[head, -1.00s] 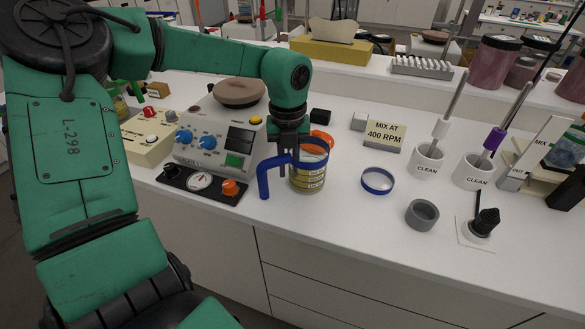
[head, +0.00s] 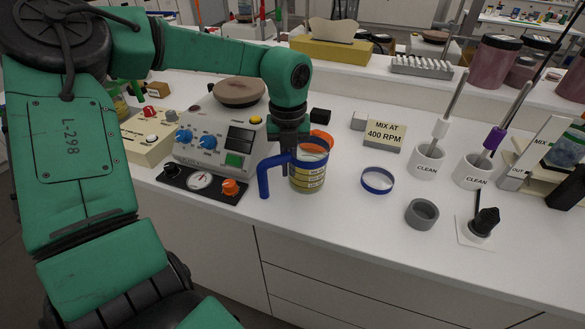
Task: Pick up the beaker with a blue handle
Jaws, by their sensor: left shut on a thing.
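The beaker (head: 308,177) is clear with yellowish bands, a blue rim and a blue handle (head: 263,178) on its left side. It stands upright at the white counter's front edge, in front of an orange ring-like thing. My left gripper (head: 287,150) points down at the beaker's handle side, and its jaws are shut on the beaker. The fingertips are largely hidden behind the handle and beaker. I cannot tell whether the beaker touches the counter. My right gripper is not in view.
A stirrer plate machine (head: 215,135) stands left of the beaker. A blue-rimmed lid (head: 377,180) and a grey ring (head: 422,213) lie to the right. A "MIX AT 400 RPM" sign (head: 385,134) stands behind. The counter between is clear.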

